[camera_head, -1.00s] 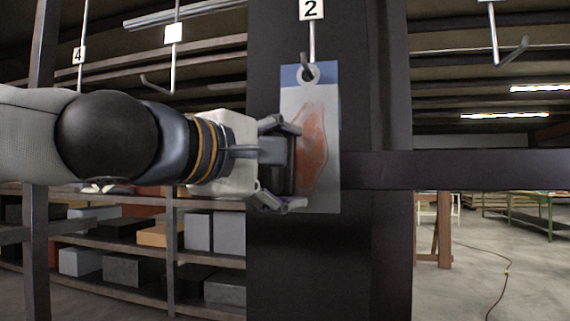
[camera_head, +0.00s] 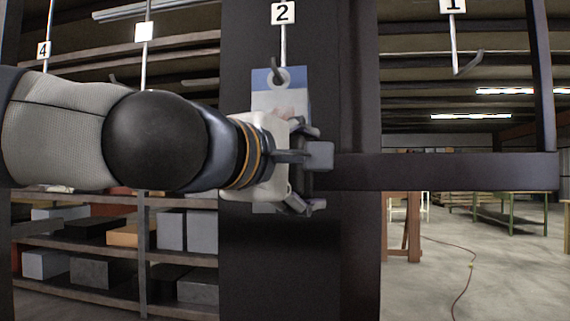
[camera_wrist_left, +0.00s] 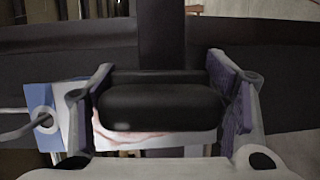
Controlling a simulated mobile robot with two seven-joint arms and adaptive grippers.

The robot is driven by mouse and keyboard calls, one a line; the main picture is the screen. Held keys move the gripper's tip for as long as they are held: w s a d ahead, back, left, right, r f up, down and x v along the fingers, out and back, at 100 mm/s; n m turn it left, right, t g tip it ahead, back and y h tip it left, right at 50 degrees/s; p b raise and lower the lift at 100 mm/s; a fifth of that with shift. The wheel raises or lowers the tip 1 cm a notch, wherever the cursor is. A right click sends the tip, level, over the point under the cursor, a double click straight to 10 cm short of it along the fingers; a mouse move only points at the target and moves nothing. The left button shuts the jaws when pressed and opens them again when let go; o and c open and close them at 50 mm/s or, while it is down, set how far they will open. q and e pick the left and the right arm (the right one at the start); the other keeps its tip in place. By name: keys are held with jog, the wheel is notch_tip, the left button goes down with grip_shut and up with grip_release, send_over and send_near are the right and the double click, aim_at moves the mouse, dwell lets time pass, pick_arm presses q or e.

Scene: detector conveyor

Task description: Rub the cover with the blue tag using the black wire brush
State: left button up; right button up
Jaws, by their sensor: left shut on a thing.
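The cover (camera_head: 264,101) is a flat grey plate hanging from a hook under the number 2 sign. It has a blue tag (camera_head: 261,78) across its top and a reddish stain, mostly hidden behind my left gripper (camera_head: 316,166). In the left wrist view the cover (camera_wrist_left: 69,112) and blue tag (camera_wrist_left: 38,97) show at the left, with some stain below the brush. My left gripper is shut on the black wire brush (camera_wrist_left: 160,105), held in front of the cover near its right edge. I cannot tell whether the bristles touch it. My right gripper is not in view.
A dark post (camera_head: 280,270) stands behind the cover, with a horizontal dark beam (camera_head: 450,171) running right. An empty hook (camera_head: 468,62) hangs under the number 1 sign at the upper right. Shelves with boxes (camera_head: 172,230) stand at the left.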

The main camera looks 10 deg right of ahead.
aim_at(306, 138)
pick_arm(q)
jog(key=shift+d, duration=0.4)
jog(key=shift+s+r+p, duration=0.2)
jog(key=shift+r+p, duration=0.15)
jog(key=shift+r, duration=0.7)
jog(key=shift+w+a+f, duration=0.15)
jog(key=shift+w+a, duration=0.15)
jog(key=shift+w, duration=0.05)
jog(key=a, duration=0.3)
jog(key=shift+w+a, duration=0.15)
jog(key=shift+w, duration=0.2)
jog(key=shift+w+a+r, duration=0.7)
jog(key=shift+a+r, duration=0.3)
jog(key=shift+a, duration=0.7)
jog(key=shift+s+d, duration=0.4)
jog(key=shift+d, duration=0.8)
jog(key=shift+s+d, duration=0.4)
jog(key=shift+d, duration=0.85)
jog(key=shift+s+d, duration=0.4)
jog(key=shift+d, duration=0.8)
jog(key=shift+w+r, duration=0.1)
jog(key=shift+r, duration=0.8)
jog(key=w+a, duration=0.2)
jog(key=a, duration=0.5)
jog(key=shift+a, duration=0.2)
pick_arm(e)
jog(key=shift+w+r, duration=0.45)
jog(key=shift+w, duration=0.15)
